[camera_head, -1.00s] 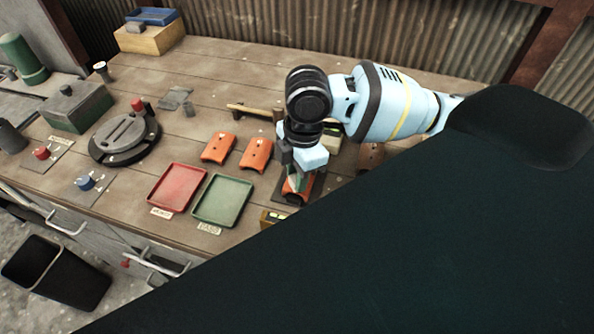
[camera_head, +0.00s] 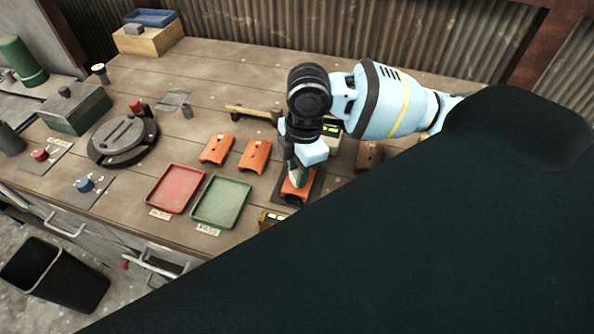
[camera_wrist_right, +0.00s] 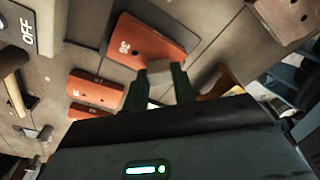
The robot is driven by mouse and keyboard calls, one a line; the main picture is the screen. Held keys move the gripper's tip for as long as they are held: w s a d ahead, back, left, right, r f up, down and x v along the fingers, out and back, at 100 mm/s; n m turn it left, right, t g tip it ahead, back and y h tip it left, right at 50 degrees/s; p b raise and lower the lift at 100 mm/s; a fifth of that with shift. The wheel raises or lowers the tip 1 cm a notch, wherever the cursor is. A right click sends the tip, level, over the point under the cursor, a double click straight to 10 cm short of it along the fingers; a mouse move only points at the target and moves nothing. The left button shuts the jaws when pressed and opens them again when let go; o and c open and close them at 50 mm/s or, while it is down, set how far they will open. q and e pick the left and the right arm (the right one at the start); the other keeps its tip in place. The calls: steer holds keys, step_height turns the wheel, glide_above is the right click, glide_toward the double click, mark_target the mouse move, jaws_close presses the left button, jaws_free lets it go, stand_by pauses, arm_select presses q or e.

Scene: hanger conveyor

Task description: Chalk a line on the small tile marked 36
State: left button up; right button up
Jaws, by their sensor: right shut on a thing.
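My right gripper (camera_head: 296,178) is shut on a small pale grey-white block, likely the chalk (camera_wrist_right: 160,72), at its fingertips. It is over an orange curved tile (camera_head: 291,195) on a dark pad at the front middle of the bench. In the right wrist view the tile (camera_wrist_right: 148,42) carries a small pale mark that could be 36, hard to read. The block overlaps the tile's near edge there; I cannot tell whether it touches. No chalk line shows clearly on the tile. My left gripper is not in view.
Two more orange tiles (camera_head: 217,148) (camera_head: 255,155) lie to the left, and a brownish one (camera_head: 369,155) to the right. A red tray (camera_head: 177,188) and a green tray (camera_head: 221,201) stand at the front. A round dark fixture (camera_head: 122,138) is further left. The back middle is mostly clear.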

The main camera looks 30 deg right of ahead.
steer(key=shift+s+a, duration=0.1)
stand_by(0.3)
steer(key=shift+s+a, duration=0.45)
steer(key=shift+a, duration=0.05)
steer(key=shift+w+d+f, duration=0.1)
steer(key=shift+w+d, duration=0.05)
steer(key=shift+d, duration=0.05)
stand_by(0.3)
steer(key=shift+w+d, duration=0.35)
steer(key=shift+d, duration=0.05)
steer(key=shift+s+a, duration=0.15)
steer(key=shift+s+a+f, duration=0.15)
steer(key=shift+s+a, duration=0.3)
steer(key=shift+a, duration=0.05)
stand_by(0.5)
steer(key=shift+w+r, duration=0.1)
steer(key=shift+r, duration=3.6)
